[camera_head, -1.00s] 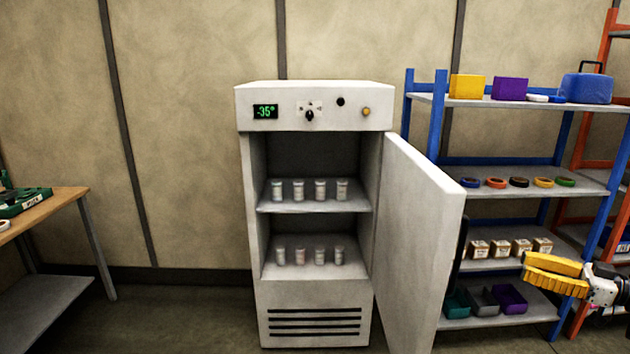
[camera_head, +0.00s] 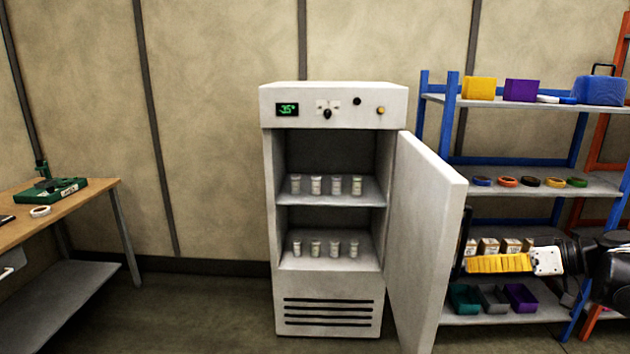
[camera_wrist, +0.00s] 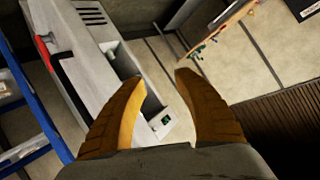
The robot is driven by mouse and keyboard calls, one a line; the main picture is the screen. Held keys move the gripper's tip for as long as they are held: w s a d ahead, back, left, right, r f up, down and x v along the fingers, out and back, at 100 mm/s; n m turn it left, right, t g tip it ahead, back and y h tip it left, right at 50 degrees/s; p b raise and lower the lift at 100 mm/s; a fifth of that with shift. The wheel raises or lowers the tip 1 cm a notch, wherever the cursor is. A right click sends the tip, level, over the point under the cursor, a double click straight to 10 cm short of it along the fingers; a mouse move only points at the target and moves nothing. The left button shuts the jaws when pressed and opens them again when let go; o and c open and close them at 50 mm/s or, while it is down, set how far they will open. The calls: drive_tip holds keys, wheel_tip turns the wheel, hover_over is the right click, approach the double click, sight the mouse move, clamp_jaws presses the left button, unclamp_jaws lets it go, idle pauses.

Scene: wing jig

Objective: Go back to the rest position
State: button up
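My gripper (camera_head: 500,263) is at the right in the head view, beside the open freezer door and in front of the blue shelf rack. In the wrist view its two yellow fingers (camera_wrist: 160,105) stand apart with nothing between them, so it is open and empty. The white freezer (camera_head: 328,310) has its door (camera_head: 430,240) swung open to the right. It also shows tilted in the wrist view (camera_wrist: 75,75).
Jars stand on both freezer shelves. The blue rack (camera_head: 449,140) holds bins, tape rolls, boxes and a blue case (camera_head: 600,91). A wooden workbench (camera_head: 90,200) stands at the left, with open floor (camera_head: 200,310) between it and the freezer.

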drive_tip(key=s+a+m+g+h, duration=0.2)
drive_tip(key=s+a+h, duration=0.15)
drive_tip(key=a, duration=0.55)
drive_tip(key=s+a+f+m+h, duration=0.1)
drive_tip(key=s+a+f+h, duration=0.1)
drive_tip(key=s, duration=0.4)
drive_tip(key=s+a+f+m+h, duration=0.1)
drive_tip(key=s+a+f+h, duration=0.1)
drive_tip(key=s+a, duration=0.2)
drive_tip(key=s+a+f+m+t+h, duration=0.1)
drive_tip(key=s+a+f+h, duration=0.2)
drive_tip(key=s, duration=0.5)
drive_tip(key=shift+s, duration=0.25)
